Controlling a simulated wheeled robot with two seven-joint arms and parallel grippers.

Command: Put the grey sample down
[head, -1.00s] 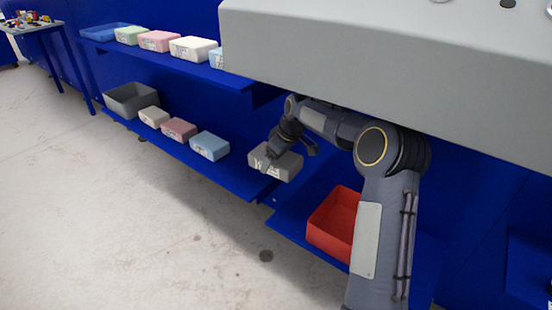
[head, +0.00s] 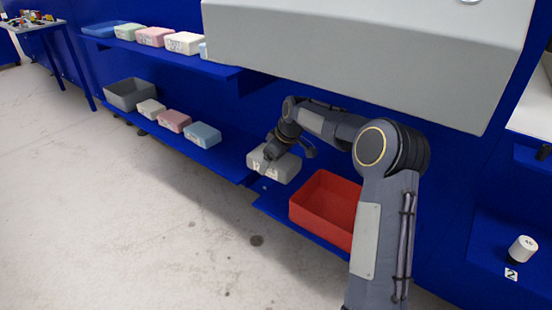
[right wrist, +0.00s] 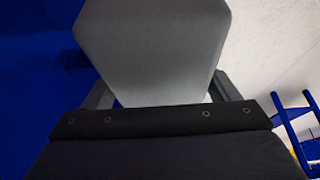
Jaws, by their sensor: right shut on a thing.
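My left gripper is not in view.
The red bin (head: 325,205) stands just right of the sample. The lower left shelf (head: 178,147) holds a grey bin (head: 129,94), a beige block (head: 151,108), a pink block (head: 174,121) and a blue block (head: 203,134). Its right end is bare. A large grey body (head: 360,70) hangs above my right arm.

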